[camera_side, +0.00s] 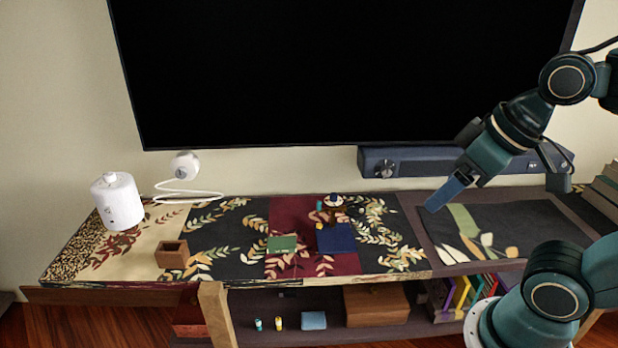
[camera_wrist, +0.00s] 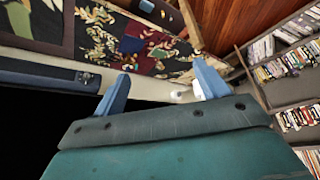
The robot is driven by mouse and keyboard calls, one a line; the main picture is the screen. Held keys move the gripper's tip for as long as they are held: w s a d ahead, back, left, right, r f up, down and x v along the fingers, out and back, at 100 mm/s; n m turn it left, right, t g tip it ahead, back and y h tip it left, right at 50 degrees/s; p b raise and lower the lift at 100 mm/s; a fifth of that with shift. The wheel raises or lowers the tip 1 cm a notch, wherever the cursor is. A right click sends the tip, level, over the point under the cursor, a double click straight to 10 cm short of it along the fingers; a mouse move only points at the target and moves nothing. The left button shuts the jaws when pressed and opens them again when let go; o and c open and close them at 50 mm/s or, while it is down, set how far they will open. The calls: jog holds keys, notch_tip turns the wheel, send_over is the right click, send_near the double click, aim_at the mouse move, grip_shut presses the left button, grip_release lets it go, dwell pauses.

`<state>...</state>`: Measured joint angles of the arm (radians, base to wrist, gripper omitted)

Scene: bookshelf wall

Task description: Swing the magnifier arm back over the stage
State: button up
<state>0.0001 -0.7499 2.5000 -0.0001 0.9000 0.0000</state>
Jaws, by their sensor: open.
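A small assembly (camera_side: 333,202) with a white round top and brown parts stands near the back of the patterned cloth. It is too small to tell which part is the magnifier arm and which the stage. A dark blue square (camera_side: 337,238) lies in front of it, and a green block (camera_side: 281,243) lies to the left. My gripper (camera_side: 438,204) is to the right of the assembly, above the dark mat, touching nothing. In the wrist view my gripper (camera_wrist: 160,88) has its two blue fingers wide apart with nothing between them.
A brown open box (camera_side: 172,254) and a white canister (camera_side: 118,201) stand on the left. A black screen (camera_side: 340,70) and a dark soundbar (camera_side: 420,161) are behind. A dark leaf-patterned mat (camera_side: 500,222) lies on the right. Shelf items sit below the top.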

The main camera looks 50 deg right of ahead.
jog(key=shift+w+r, duration=0.15)
jog(key=c, duration=0.8)
jog(key=w+d+r+n+g, duration=0.1)
jog(key=w+d+n, duration=0.15)
jog(key=w, duration=0.95)
jog(key=w+d+r+n+g, duration=0.15)
jog(key=w+d, duration=0.25)
jog(key=w, duration=0.8)
jog(key=w+d+f+n+g, duration=0.1)
jog(key=w+d+f, duration=0.3)
jog(key=f, duration=0.3)
jog(key=w+d+f+n+g, duration=0.1)
jog(key=w+d+f, duration=0.3)
jog(key=w+f, duration=0.2)
jog(key=w+d+f+n+g, duration=0.1)
jog(key=w+d+f, duration=0.3)
jog(key=w+f, duration=0.2)
jog(key=shift+w+f, duration=0.4)
jog(key=shift+f, duration=0.4)
jog(key=shift+f, duration=0.15)
